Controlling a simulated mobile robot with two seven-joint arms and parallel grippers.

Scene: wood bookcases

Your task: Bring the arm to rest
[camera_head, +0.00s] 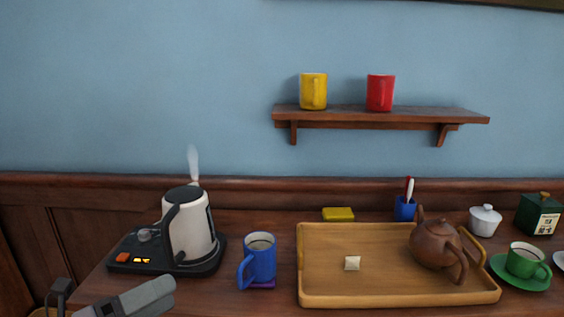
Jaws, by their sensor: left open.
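My left gripper (116,288) shows at the bottom left corner, grey and partly cut off by the frame. Its jaws are apart and I see nothing held between them. It is in front of the white kettle (191,235), which stands on a black base with an orange switch and a lit display. Pale steam rises from the kettle. The blue mug (260,259) stands to the right of the gripper, apart from it, on a small purple coaster (262,285). My right gripper is out of view.
A green cup (524,260) stands right. The wall shelf (380,116) bears two mugs.

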